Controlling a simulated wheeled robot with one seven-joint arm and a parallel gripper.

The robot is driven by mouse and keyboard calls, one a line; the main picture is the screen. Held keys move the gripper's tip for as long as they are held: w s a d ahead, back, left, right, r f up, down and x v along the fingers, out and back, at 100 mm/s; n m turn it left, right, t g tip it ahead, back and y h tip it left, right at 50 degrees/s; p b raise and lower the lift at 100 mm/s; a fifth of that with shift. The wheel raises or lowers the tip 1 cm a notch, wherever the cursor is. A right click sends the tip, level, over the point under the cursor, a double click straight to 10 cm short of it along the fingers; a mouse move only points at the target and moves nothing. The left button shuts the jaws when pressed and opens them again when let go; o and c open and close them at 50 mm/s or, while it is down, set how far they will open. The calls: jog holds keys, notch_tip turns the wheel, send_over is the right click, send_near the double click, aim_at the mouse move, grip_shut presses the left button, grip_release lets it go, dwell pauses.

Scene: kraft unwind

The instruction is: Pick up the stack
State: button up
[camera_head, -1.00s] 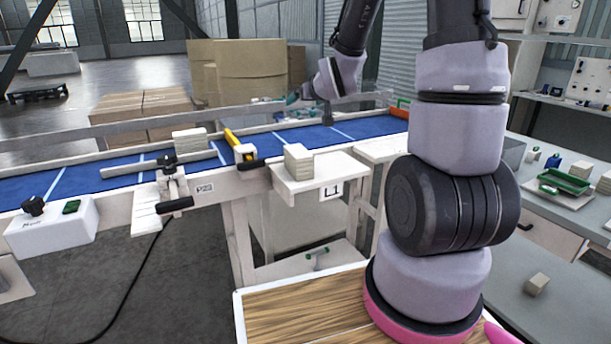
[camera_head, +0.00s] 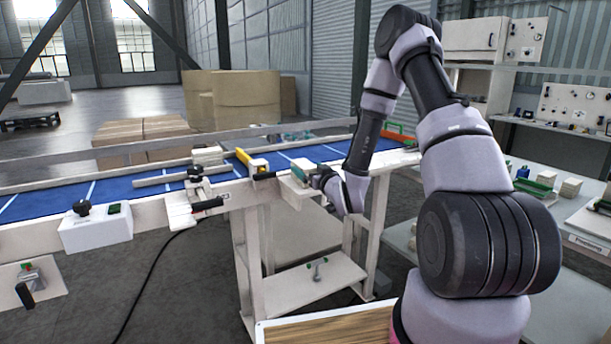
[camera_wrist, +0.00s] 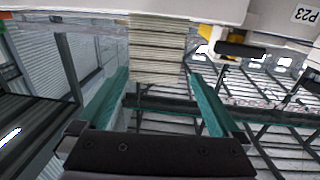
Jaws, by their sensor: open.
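The stack (camera_wrist: 157,45) is a block of thin cream sheets on the white side shelf (camera_head: 270,190) of the conveyor. My gripper (camera_wrist: 157,78) is open, with one teal finger on either side of the near part of the stack. Gaps show between the fingers and the stack, so it is not gripped. In the head view my gripper (camera_head: 303,173) is at the shelf, and the stack there is mostly hidden by the gripper and wrist.
A yellow part (camera_head: 244,157) and black-handled clamp (camera_head: 205,202) are left of the shelf. A right-hand bench holds a green tray (camera_head: 535,188) and small stacks. A wooden-topped surface (camera_head: 330,330) is below.

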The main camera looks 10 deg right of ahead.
aim_at(302, 161)
jog(key=x, duration=0.7)
jog(key=shift+w+d+f, duration=0.3)
jog(key=shift+w, duration=0.05)
jog(key=c, duration=1.5)
jog(key=shift+r, duration=0.15)
